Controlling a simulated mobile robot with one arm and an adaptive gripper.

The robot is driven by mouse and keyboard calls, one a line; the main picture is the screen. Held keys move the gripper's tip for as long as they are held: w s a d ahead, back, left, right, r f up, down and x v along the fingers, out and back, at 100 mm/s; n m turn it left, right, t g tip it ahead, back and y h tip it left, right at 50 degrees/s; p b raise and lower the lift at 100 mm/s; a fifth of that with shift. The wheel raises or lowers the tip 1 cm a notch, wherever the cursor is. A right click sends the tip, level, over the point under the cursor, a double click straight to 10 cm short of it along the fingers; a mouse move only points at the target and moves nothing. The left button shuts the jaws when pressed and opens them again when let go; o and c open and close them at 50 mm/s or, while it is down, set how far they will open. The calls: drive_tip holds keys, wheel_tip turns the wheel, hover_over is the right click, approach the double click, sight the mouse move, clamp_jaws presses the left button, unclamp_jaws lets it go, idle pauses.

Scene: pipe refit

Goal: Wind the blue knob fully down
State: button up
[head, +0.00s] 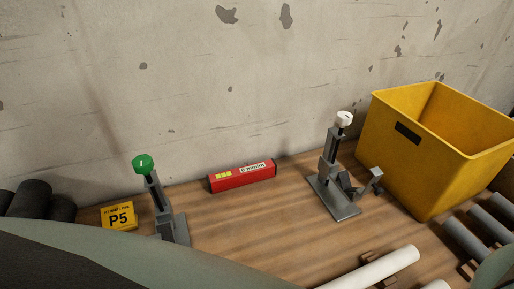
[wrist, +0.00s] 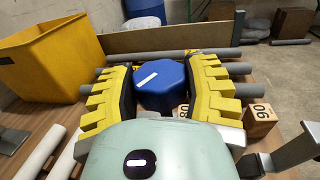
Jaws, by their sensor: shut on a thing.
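The blue knob (wrist: 160,86), many-sided with a white mark on top, sits between the yellow toothed fingers of my gripper (wrist: 161,92) in the wrist view. The fingers are shut on it from left and right. What lies under the knob is hidden by the knob and my gripper. The blue knob does not show in the head view, where a green knob (head: 143,164) and a white knob (head: 344,118) top two grey clamp stands.
A yellow bin (head: 415,165) stands at the right; it also shows in the wrist view (wrist: 38,62). A red box (head: 242,177) lies by the wall. A yellow P5 block (head: 118,216), white pipes (head: 375,270), grey pipes and a wooden block (wrist: 261,118) lie around.

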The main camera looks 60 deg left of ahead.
drive_tip(key=n+y+p, duration=0.1)
drive_tip(key=n+y, duration=0.1)
drive_tip(key=y, duration=0.1)
drive_tip(key=shift+d+r+y, duration=0.1)
drive_tip(key=shift+y, duration=0.3)
drive_tip(key=shift+n+g+y, duration=0.3)
drive_tip(key=shift+n+y, duration=0.6)
drive_tip(key=shift+y, duration=0.1)
drive_tip(key=shift+f+n+g+y+b, duration=0.3)
drive_tip(key=shift+n+y, duration=0.2)
drive_tip(key=shift+y, duration=0.2)
drive_tip(key=shift+f+n+g+y+b, duration=0.4)
drive_tip(key=shift+f+y+b, duration=0.2)
drive_tip(key=shift+y+b, duration=0.1)
drive_tip(key=shift+s+f+n+g+y+b, duration=0.25)
drive_tip(key=shift+f+g+b, duration=0.2)
drive_tip(key=shift+b, duration=0.3)
drive_tip(key=y+b, duration=0.1)
drive_tip(key=b, duration=0.1)
drive_tip(key=r+n+b, duration=0.1)
drive_tip(key=b, duration=0.2)
drive_tip(key=shift+w+d+r+y, duration=0.1)
drive_tip(key=shift+d+r+y, duration=0.05)
drive_tip(key=shift+r+y, duration=0.2)
drive_tip(key=shift+r+n+y+b, duration=0.1)
drive_tip(key=shift+n+y+b, duration=0.3)
drive_tip(key=shift+b, duration=0.85)
drive_tip(key=shift+g+b, duration=0.25)
drive_tip(key=shift+b, duration=0.2)
